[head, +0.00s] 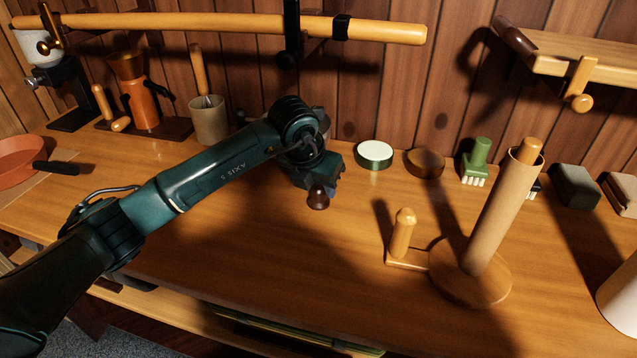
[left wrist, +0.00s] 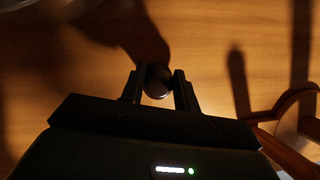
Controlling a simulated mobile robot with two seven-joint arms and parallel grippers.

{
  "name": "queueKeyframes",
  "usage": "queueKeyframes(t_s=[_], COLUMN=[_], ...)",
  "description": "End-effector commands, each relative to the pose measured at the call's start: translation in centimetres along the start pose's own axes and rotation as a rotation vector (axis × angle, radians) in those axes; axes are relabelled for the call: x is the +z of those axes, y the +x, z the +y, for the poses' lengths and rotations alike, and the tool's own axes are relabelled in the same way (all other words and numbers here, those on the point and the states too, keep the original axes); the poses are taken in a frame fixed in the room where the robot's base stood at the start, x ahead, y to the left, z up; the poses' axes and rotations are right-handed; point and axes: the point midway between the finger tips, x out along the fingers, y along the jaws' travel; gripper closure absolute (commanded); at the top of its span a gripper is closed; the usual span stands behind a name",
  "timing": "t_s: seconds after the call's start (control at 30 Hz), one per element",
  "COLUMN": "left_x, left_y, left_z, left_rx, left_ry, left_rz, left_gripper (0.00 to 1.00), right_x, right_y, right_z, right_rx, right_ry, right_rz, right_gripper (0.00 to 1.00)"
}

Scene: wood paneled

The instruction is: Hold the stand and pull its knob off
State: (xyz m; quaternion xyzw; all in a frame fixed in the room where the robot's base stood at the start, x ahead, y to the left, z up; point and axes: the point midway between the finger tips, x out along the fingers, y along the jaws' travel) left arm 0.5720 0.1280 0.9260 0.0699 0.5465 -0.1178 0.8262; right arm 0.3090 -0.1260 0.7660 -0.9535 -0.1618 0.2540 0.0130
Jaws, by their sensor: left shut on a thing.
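The wooden paper-roll stand (head: 470,283) is upright at the right in the head view, with a round base and a side arm carrying a short post (head: 402,236). A brown cardboard tube (head: 497,219) surrounds its tall post, and the bare light wood post end (head: 532,146) sticks out on top. My left gripper (head: 319,184) is left of the stand, apart from it. It is shut on a dark brown round knob (head: 318,199); the left wrist view shows the knob (left wrist: 158,78) between both fingers. My right gripper is not in view.
A white-topped round tin (head: 374,155), a wooden disc (head: 428,163) and a green brush (head: 476,160) line the back of the bench. A grey block (head: 574,186) and white cylinder (head: 621,298) are at right. Free bench top (head: 345,245) lies between gripper and stand.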

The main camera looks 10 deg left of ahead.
Motion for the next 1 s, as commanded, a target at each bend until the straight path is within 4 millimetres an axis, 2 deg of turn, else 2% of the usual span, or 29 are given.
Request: queueKeyframes(t_s=[0.03,0.07,0.3,0.67,0.83,1.0], left_x=[-0.1,-0.1,-0.1,0.2,0.2,-3.2], left_y=[0.3,0.2,0.2,-0.5,-3.3,-4.3], left_z=[0.1,0.1,0.1,0.1,0.1,0.3], left_rx=[0.001,0.001,0.001,0.000,0.001,0.002], left_ry=[-0.001,-0.001,-0.001,0.000,0.001,0.002], left_rz=[0.000,0.000,0.001,-0.001,-0.005,0.000], left_gripper=[0.96,0.68,0.48,0.47,0.47,0.47], right_x=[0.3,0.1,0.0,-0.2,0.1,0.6], right_y=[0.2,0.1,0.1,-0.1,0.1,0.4], right_z=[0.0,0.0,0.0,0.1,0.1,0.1], right_rx=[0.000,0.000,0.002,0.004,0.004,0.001], right_ry=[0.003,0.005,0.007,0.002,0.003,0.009], right_rz=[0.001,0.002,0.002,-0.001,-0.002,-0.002], right_gripper=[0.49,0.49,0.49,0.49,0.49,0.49])
